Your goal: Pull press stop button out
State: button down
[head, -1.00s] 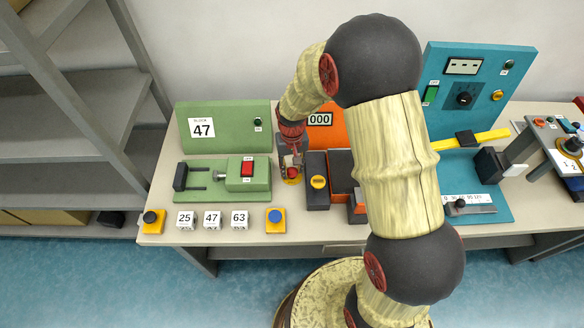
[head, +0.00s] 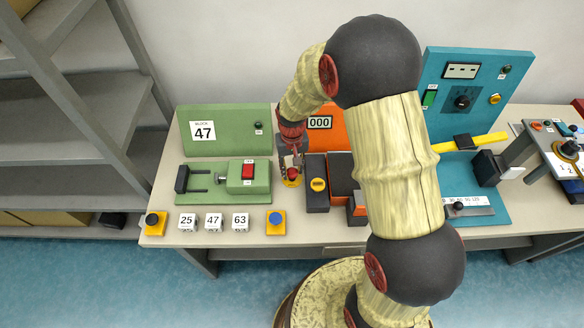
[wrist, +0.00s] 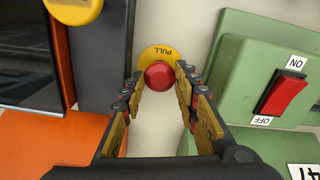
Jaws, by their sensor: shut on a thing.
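The press stop button is a red round knob (wrist: 159,75) on a yellow disc marked PULL (wrist: 157,54), seen in the wrist view at the top middle. In the head view the red knob (head: 293,173) shows on the table between the green press and a dark unit. My gripper (wrist: 160,82) is over it, with one finger on each side and the fingertips at the knob's edges. It is shut on the knob. In the head view my gripper (head: 291,164) comes down on the button from above, and its fingers partly hide the disc.
The green press (head: 226,181) with its red ON/OFF switch (wrist: 282,95) stands close on one side. A dark unit with a yellow button (head: 318,184) stands close on the other. An orange panel (head: 325,135) is behind. Number blocks (head: 212,223) sit at the front edge.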

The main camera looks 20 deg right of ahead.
aim_at(292, 172)
jog(key=shift+w+r, duration=0.1)
jog(key=shift+r, duration=0.05)
jog(key=c, duration=1.6)
grip_release()
notch_tip(292, 172, up, 12)
